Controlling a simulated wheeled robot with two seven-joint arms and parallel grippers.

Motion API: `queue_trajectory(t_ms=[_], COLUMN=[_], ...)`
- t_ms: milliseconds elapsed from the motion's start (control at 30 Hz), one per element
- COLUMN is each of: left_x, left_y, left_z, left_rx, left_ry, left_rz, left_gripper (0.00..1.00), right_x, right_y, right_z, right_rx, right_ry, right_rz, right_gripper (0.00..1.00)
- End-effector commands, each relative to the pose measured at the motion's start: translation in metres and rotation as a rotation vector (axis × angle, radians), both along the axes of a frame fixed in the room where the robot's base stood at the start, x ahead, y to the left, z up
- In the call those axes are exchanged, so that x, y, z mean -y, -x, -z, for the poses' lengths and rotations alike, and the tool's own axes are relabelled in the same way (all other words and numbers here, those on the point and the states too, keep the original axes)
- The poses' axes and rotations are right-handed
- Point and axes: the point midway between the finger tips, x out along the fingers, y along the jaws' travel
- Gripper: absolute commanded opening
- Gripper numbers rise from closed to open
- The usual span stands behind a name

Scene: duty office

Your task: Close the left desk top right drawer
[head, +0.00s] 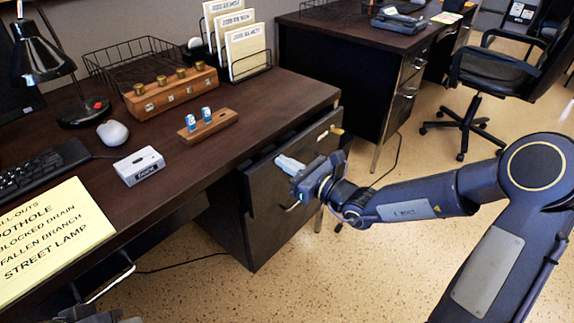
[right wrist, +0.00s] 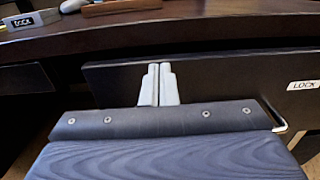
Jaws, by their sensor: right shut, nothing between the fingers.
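The left desk (head: 215,150) has its top right drawer (head: 262,185) standing a little out from under the desk top. The drawer's dark front also shows in the right wrist view (right wrist: 230,85), with a white LOCK label at its right. My right gripper (head: 284,163) is shut and empty at the drawer front. In the right wrist view its two pale fingertips (right wrist: 157,85) are together in front of the panel's upper part; I cannot tell whether they touch it. A small part of what looks like my left gripper (head: 95,316) shows at the bottom edge, mostly cut off.
The desk top holds a wooden block with brass knobs (head: 170,92), a small wooden holder (head: 207,127), a white box (head: 139,166), a mouse (head: 113,133) and a keyboard (head: 40,168). A second desk (head: 345,60) and black chair (head: 495,75) stand behind. Open floor lies right of the drawer.

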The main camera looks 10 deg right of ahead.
Motion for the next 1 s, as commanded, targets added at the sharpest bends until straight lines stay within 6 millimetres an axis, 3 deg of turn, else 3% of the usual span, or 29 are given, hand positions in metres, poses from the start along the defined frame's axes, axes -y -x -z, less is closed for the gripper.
queue_trajectory(t_ms=[233,533,1000], left_x=[0.000,0.000,0.000], left_y=[0.000,0.000,0.000], left_z=[0.001,0.007,0.005], left_rx=[0.000,0.000,0.000], left_ry=[0.000,0.000,0.000], left_rz=[0.000,0.000,0.000], left_gripper=[0.00,0.00,0.00], right_x=[-0.002,-0.028,-0.028], right_y=[-0.002,-0.036,-0.038], right_z=[0.000,0.000,-0.003], right_rx=[0.000,0.002,0.003], right_ry=[0.000,0.001,-0.002], right_rz=[-0.001,-0.001,-0.001], right_gripper=[0.00,0.00,0.00])
